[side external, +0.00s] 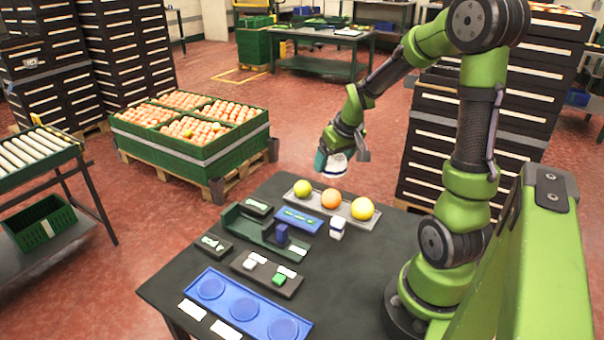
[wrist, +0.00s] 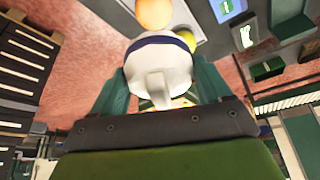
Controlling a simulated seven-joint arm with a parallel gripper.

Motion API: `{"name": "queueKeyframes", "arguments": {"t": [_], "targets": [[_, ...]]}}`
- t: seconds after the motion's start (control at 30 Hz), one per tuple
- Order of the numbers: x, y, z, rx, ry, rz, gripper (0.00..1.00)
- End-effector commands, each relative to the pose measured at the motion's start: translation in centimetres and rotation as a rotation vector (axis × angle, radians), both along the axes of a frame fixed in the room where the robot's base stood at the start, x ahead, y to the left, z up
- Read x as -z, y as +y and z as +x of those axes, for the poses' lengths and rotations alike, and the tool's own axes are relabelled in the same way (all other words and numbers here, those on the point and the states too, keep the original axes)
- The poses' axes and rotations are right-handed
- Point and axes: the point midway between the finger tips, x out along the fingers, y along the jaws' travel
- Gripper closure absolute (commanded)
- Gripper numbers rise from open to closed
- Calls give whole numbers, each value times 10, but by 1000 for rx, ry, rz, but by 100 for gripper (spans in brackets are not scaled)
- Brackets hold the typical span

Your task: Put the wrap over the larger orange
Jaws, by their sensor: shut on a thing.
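My gripper (side external: 326,160) is shut on the white wrap (side external: 337,166), a cup-like piece, and holds it in the air above and behind the fruit tray. In the wrist view the wrap (wrist: 160,65) sits between both green fingers and has a dark blue band. The wrist view shows an orange fruit (wrist: 155,12) beyond the wrap and a yellow-green one (wrist: 187,40), partly hidden.
A blue tray with round recesses (side external: 246,306) lies at the table's front.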

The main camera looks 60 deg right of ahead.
Motion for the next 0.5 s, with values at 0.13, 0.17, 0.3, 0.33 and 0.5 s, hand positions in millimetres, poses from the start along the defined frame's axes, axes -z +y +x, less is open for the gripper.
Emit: {"name": "queueKeyframes", "arguments": {"t": [0.13, 0.17, 0.3, 0.33, 0.5], "targets": [[4, 0, 0, 35, -1, 0, 51], [4, 0, 0, 37, -1, 0, 51], [13, 0, 0, 39, 2, 1, 51], [16, 0, 0, 39, 3, 1, 51], [32, 0, 0, 37, 3, 2, 51]]}}
